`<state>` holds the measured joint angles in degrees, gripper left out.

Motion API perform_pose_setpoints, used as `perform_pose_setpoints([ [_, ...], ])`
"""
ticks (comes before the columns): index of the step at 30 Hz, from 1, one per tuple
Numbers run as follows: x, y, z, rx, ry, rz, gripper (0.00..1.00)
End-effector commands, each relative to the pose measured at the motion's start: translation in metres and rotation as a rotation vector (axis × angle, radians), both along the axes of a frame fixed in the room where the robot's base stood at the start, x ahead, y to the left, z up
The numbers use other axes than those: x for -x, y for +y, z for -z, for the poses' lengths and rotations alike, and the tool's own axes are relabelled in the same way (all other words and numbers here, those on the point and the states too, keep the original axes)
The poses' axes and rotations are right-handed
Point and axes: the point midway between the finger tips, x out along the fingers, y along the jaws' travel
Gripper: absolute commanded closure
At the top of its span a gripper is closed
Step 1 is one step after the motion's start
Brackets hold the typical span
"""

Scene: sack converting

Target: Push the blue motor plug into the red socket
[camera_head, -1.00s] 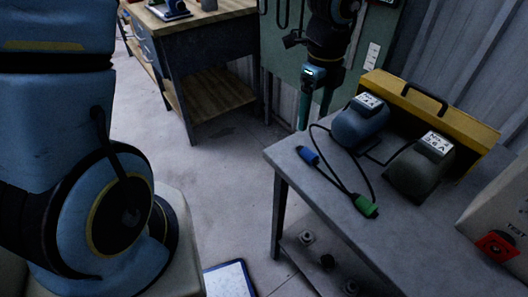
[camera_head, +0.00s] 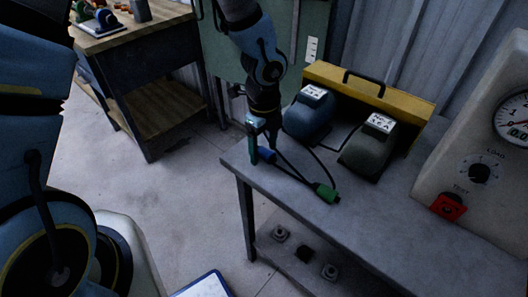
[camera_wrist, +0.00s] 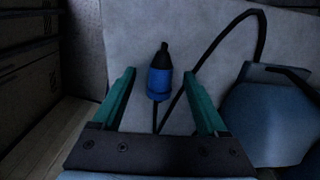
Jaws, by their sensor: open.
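The blue motor plug (camera_head: 267,156) lies on the near left end of the grey table, on a black cable. In the wrist view the blue plug (camera_wrist: 159,82) has a black tapered end and shows in the gap between my two teal fingers, near their tips. My gripper (camera_head: 263,153) is open and reaches down to the table at the plug, with a gap on both sides of it in the wrist view (camera_wrist: 159,74). Whether the fingers touch the table is unclear. The red socket (camera_head: 449,206) sits low on the front of the pale tester box; its opening is dark.
A green plug (camera_head: 326,193) lies on the table (camera_head: 300,211) to the right. A blue motor (camera_head: 306,119) and a dark grey-green motor (camera_head: 366,151) stand behind, before a yellow case (camera_head: 395,101). The pale tester box (camera_head: 497,141) has a gauge.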

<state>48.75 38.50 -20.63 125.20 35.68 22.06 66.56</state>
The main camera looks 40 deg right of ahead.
Motion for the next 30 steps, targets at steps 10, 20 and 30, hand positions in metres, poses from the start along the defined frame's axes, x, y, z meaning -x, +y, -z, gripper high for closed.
perform_pose_setpoints([
  [10,-0.0005,-0.0003,0.0022,0.002,-0.001,-0.001,0.34],
  [20,-0.0005,-0.0002,0.0021,0.001,0.000,-0.001,0.71],
  [30,-0.0004,-0.0002,0.0020,0.001,0.000,-0.001,1.00],
])
